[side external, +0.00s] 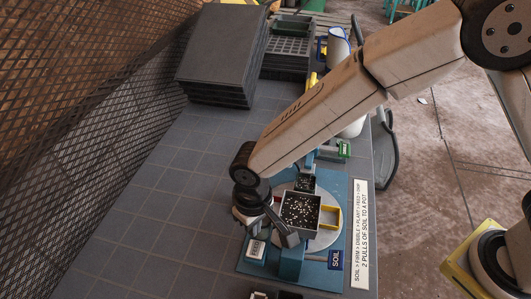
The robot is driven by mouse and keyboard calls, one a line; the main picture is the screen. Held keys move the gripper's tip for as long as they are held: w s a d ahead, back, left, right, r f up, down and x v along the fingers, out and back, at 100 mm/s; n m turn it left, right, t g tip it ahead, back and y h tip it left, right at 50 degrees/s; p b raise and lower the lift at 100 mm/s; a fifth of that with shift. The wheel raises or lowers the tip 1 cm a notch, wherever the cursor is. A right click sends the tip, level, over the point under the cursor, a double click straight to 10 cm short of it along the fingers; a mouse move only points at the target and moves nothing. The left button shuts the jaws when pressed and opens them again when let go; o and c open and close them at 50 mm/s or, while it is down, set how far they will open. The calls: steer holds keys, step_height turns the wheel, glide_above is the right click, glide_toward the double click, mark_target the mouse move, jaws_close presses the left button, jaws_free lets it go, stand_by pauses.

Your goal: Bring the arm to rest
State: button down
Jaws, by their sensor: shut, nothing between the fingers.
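My arm reaches in from the upper right, and its wrist is bent down beside the blue soil station (338,215). My gripper (287,234) is shut and empty, low at the left edge of a square pot of dark, white-flecked soil (300,210). I cannot tell whether the gripper touches the pot. The pot sits on a round grey plate (322,236) on the blue base. A smaller dark soil-filled container (306,183) is just behind it, partly hidden by my arm.
A yellow-framed holder (329,216) is right of the pot. A white instruction strip (360,235) lies along the table's right edge. Stacked black trays (222,50) and more trays (287,52) stand at the back. The tiled table (150,215) is clear on the left, beside a mesh wall.

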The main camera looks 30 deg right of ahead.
steer(key=shift+r, duration=0.3)
steer(key=shift+d, duration=0.1)
steer(key=shift+w+d+r, duration=0.1)
steer(key=shift+d+r, duration=0.05)
steer(key=shift+d, duration=0.15)
steer(key=shift+m+t, duration=0.6)
steer(key=shift+m, duration=0.2)
steer(key=d+r, duration=0.1)
steer(key=d, duration=0.4)
steer(key=d+r, duration=0.2)
steer(key=d, duration=0.3)
steer(key=d+r, duration=0.1)
steer(key=d, duration=0.4)
steer(key=shift+w+d+r, duration=0.1)
steer(key=shift+w+r, duration=0.1)
steer(key=shift+w, duration=0.2)
steer(key=s+d+r, duration=0.1)
steer(key=s+d, duration=0.2)
steer(key=d, duration=0.3)
steer(key=s+d+r+m+t, duration=0.1)
steer(key=s+d, duration=0.3)
steer(key=d, duration=0.3)
steer(key=shift+d, duration=0.25)
